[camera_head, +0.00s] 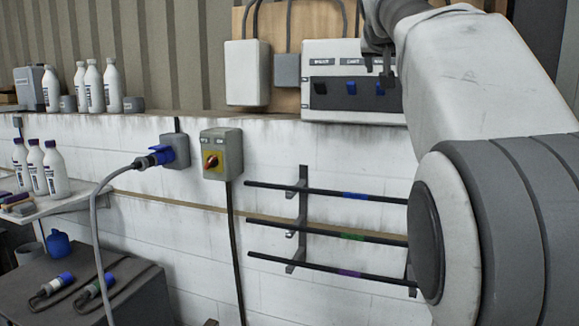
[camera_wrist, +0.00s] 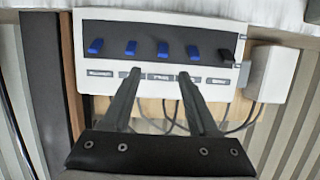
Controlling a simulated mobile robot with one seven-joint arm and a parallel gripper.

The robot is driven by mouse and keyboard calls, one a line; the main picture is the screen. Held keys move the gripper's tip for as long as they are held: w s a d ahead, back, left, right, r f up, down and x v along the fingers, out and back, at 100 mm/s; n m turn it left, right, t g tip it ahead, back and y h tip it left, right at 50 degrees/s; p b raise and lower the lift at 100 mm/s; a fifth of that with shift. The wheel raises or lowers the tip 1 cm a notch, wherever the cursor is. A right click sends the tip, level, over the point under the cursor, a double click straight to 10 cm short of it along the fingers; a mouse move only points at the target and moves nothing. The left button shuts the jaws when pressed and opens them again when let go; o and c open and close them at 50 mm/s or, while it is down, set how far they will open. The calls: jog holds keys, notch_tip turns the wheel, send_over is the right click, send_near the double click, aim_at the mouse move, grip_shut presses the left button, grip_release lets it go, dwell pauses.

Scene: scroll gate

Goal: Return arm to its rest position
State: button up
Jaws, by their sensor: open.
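My arm (camera_head: 470,75) fills the right of the head view, raised and reaching toward the wall. My gripper (camera_head: 378,62) is in front of the right part of a white switch panel (camera_head: 318,110). In the wrist view my gripper (camera_wrist: 159,75) has its two fingers apart with nothing between them. The panel (camera_wrist: 222,22) appears upside down there, with several blue switches (camera_wrist: 131,48) and one black switch (camera_wrist: 225,54) on a dark strip. The fingertips overlap the panel's label row in that view; I cannot tell whether they touch it. My arm hides the panel's right end in the head view.
Below the panel, a wall rack (camera_head: 303,215) holds three dark rods, partly behind my arm. A red-knobbed switch box (camera_head: 222,154) and a blue plug (camera_head: 155,158) are on the wall. White bottles (camera_head: 93,85) stand on the ledge at left. A dark cabinet (camera_head: 130,300) stands lower left.

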jog(key=s+d+f+g+y, duration=0.2)
jog(key=s+f+g+y, duration=0.1)
jog(key=s+f, duration=0.8)
jog(key=s+a+f+n+g, duration=0.1)
jog(key=s+a+f, duration=0.3)
jog(key=s+f, duration=0.4)
jog(key=s+a+f+n+g+y, duration=0.1)
jog(key=s+a+f, duration=0.3)
jog(key=s+f, duration=0.4)
jog(key=s+a+f+n+g+y, duration=0.1)
jog(key=s+a+f+n+g, duration=0.1)
jog(key=s+f, duration=0.6)
notch_tip(320, 180, down, 4)
jog(key=shift+s+a+f+n+g, duration=0.2)
jog(key=shift+a+f+n+g, duration=0.15)
jog(key=shift+a, duration=0.55)
jog(key=shift+r, duration=0.15)
jog(key=shift+c, duration=0.8)
jog(key=shift+d, duration=0.2)
